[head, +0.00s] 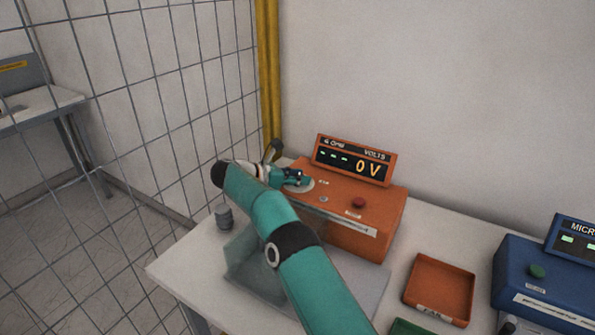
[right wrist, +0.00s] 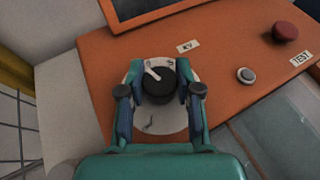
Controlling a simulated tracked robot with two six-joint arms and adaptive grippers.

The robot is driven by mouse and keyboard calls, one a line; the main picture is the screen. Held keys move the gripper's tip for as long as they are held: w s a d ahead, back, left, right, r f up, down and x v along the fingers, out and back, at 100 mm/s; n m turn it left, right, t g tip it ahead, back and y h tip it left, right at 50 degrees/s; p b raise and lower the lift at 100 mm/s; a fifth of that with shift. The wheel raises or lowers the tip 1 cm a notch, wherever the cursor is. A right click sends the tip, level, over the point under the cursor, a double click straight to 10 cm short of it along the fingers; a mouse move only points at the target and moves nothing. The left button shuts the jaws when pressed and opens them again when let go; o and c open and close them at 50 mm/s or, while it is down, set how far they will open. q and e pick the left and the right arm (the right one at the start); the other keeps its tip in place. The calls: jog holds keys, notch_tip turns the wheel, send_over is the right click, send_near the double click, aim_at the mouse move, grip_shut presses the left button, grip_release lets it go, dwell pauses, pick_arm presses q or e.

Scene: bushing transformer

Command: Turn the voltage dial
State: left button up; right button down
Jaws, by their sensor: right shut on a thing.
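The voltage dial (right wrist: 160,88) is a black round knob with a white pointer on a pale scale plate, on top of the orange box (head: 355,215). In the right wrist view the pointer is aimed up and left. My right gripper (right wrist: 160,76) is shut on the dial, one teal finger on each side. In the head view the gripper (head: 297,179) hides most of the dial. The box's display (head: 353,160) reads 0 V after green dashes. My left gripper is in neither view.
A red button (head: 358,203) and a small grey button (right wrist: 246,75) sit on the box beside the dial. An orange tray (head: 440,288) and a blue device (head: 540,280) stand to the right on the table. A wire mesh fence (head: 140,100) is at the left.

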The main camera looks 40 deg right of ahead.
jog(key=shift+d+r, duration=0.1)
dwell(0.3)
jog(key=c, duration=0.8)
grip_release()
jog(key=shift+o, duration=0.2)
